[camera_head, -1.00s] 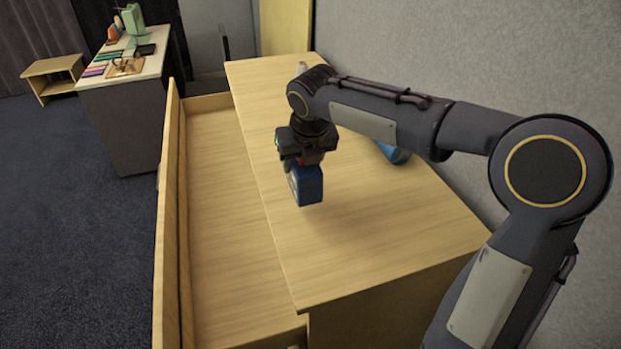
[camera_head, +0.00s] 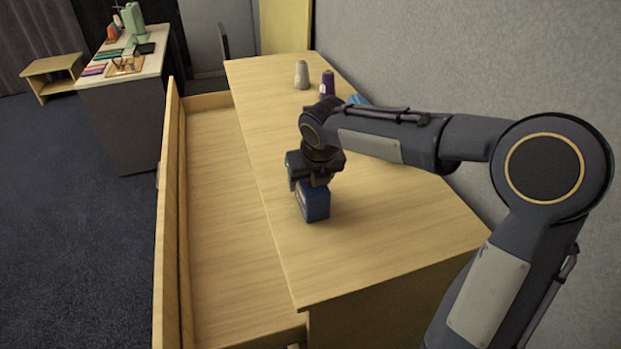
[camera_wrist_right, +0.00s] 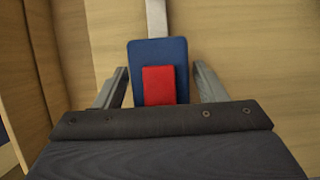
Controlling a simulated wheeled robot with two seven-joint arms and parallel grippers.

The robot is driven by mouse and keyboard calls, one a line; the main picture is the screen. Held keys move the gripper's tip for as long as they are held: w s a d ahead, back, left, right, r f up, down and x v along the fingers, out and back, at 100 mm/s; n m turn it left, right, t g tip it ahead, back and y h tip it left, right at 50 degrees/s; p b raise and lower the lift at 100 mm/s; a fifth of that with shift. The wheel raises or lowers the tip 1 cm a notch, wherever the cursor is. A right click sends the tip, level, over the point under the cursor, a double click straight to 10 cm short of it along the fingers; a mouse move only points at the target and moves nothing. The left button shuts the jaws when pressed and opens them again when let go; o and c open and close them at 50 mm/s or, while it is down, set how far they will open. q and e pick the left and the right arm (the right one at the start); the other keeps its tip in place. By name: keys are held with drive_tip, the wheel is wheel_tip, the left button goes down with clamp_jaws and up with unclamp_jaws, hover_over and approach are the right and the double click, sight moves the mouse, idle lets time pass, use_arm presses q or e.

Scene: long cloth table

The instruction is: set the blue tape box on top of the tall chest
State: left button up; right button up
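The blue tape box (camera_head: 315,206) stands upright on the light wood top of the tall chest (camera_head: 380,245), near its left edge. My right gripper (camera_head: 313,186) is directly above it, pointing down, with its fingers around the upper part of the box. In the right wrist view the blue box (camera_wrist_right: 160,65) with its red patch lies between the two fingers (camera_wrist_right: 162,85), and a narrow gap shows beside it, so the gripper looks open. My left gripper is not in view.
A white spool (camera_head: 301,75), a purple spool (camera_head: 327,84) and a partly hidden blue object (camera_head: 358,99) stand at the back of the chest top. An open, empty drawer (camera_head: 220,200) runs along its left side. The front of the top is clear.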

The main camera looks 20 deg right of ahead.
drive_tip(key=shift+o, duration=0.5)
drive_tip(key=shift+r, duration=0.1)
drive_tip(key=shift+r, duration=0.2)
drive_tip(key=v, duration=1.2)
drive_tip(key=s+f+n+y, duration=0.1)
drive_tip(key=s+f+n, duration=0.3)
drive_tip(key=s+n, duration=0.3)
drive_tip(key=s+f+n+y, duration=0.1)
drive_tip(key=s+f+n, duration=0.3)
drive_tip(key=n, duration=1.2)
drive_tip(key=s+f+n+t+y, duration=0.1)
drive_tip(key=s+f+n, duration=0.4)
drive_tip(key=s+n, duration=0.6)
drive_tip(key=shift+s+a+n+y, duration=0.3)
drive_tip(key=shift+s+n+y, duration=0.1)
drive_tip(key=shift+s+y, duration=0.15)
